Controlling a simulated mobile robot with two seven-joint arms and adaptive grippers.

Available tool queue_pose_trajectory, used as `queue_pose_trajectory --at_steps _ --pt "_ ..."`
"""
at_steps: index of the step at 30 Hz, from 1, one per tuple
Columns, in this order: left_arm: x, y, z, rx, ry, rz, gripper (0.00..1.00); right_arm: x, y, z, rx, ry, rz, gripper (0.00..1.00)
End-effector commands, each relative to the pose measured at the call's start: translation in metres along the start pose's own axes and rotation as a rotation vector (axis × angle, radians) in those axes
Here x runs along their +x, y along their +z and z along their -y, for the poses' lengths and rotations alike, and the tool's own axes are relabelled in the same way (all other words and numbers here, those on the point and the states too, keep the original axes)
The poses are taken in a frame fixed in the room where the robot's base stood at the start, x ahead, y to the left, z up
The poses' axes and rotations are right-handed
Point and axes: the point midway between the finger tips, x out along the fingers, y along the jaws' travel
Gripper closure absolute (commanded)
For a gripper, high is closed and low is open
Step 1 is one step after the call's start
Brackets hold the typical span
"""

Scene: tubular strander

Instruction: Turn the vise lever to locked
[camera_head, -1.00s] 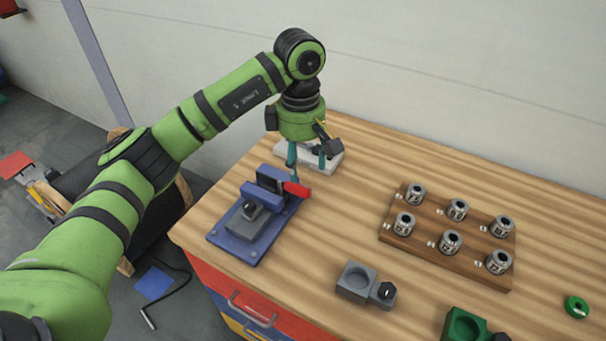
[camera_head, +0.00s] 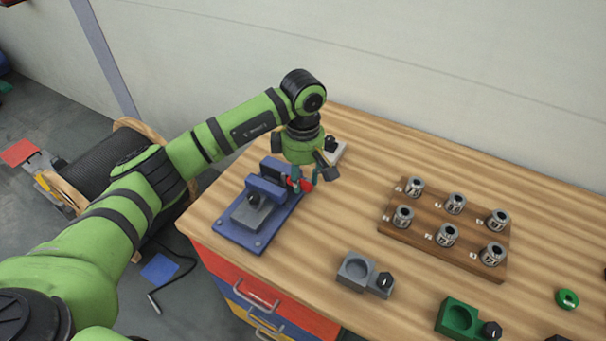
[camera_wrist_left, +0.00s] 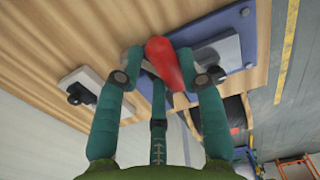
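My left gripper (camera_head: 304,184) points down at the handle. The fingers are spread, with visible gaps beside the handle. My right gripper is not in view.
A white block with a black knob (camera_head: 335,150) is close behind my left gripper. A wooden rack (camera_head: 440,240) with several metal collars is to the right. A grey fixture (camera_head: 357,271) and a green fixture (camera_head: 460,317) stand near the front.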

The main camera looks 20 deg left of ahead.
Motion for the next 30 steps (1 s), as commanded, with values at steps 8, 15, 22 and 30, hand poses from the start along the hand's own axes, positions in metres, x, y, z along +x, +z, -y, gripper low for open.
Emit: queue_pose_trajectory --at_steps 8,15,22,30 --pt "0.000 0.001 0.000 -0.001 -0.002 0.003 1.00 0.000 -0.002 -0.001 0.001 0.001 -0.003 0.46" --pt "0.005 0.000 0.004 -0.002 0.016 0.003 1.00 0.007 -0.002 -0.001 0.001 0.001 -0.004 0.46" --pt "0.017 0.000 0.014 -0.001 0.099 0.003 1.00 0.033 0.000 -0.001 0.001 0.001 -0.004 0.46" --pt "0.039 0.001 0.032 0.002 0.264 0.003 1.00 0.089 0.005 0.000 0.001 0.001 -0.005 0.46"
